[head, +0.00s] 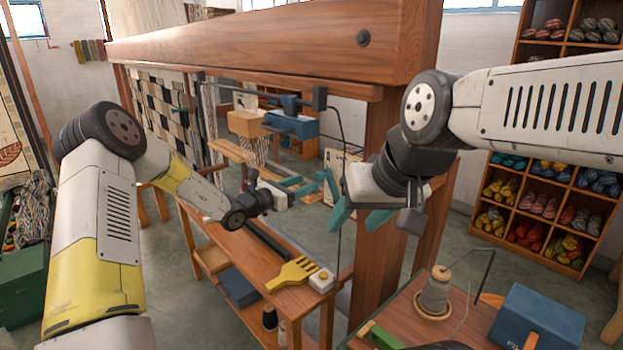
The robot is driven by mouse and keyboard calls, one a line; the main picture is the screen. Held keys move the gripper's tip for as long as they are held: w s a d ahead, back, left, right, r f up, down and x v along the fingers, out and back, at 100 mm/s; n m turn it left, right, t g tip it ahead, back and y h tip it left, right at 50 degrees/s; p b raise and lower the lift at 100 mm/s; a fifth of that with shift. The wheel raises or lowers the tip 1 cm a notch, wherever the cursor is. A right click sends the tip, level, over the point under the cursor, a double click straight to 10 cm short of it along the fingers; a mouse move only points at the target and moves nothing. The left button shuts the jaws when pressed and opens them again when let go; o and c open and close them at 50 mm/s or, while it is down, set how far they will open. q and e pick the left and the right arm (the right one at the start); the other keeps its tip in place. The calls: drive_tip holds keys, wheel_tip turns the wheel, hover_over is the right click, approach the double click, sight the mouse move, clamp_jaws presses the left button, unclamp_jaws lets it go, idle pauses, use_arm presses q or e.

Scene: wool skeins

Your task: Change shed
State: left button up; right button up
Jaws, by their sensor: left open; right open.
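A large wooden loom frame (240,50) spans the view, with a thick top beam and a post at right. A small white box with a yellow button (322,281) sits on the wooden bench (215,222) beside the post. A dark cable hangs from the upper bar (318,98) toward this box. My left gripper (300,188) is open and empty above the bench, apart from the box. My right gripper (360,217) is open and empty in front of the post, above the box. Its fingers partly overlap the post in view.
A thread cone (435,293) and a blue box (537,318) stand on a small table at lower right. Yarn shelves (540,205) stand at right. Checked cloth (160,105) hangs at left.

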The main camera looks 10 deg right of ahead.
sight(317, 178)
use_arm(q)
drive_tip(key=x, duration=0.7)
drive_tip(key=shift+d, duration=0.1)
drive_tip(key=shift+c, duration=0.4)
drive_tip(key=c, duration=1.1)
